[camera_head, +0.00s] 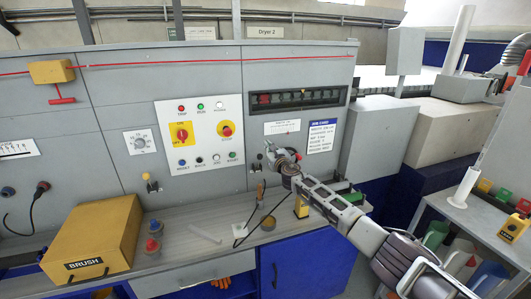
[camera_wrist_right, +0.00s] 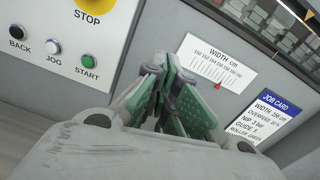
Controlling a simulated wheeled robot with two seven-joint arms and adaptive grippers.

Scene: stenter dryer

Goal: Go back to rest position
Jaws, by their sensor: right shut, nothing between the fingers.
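My right gripper (camera_head: 268,147) is raised in front of the grey control cabinet (camera_head: 222,75), just below and right of the yellow stop button plate (camera_head: 226,129). In the right wrist view its green-padded fingers (camera_wrist_right: 170,95) are together, with nothing between them. Behind them are the white width scale label (camera_wrist_right: 217,64) and the job card (camera_wrist_right: 264,116). My right arm reaches in from the lower right of the head view. My left gripper is not in view.
A grey worktop (camera_head: 185,243) runs below the panel, carrying a yellow brush box (camera_head: 92,238), red-topped items (camera_head: 153,229) and a wooden-handled tool (camera_head: 261,189). A blue cupboard (camera_head: 295,262) is underneath.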

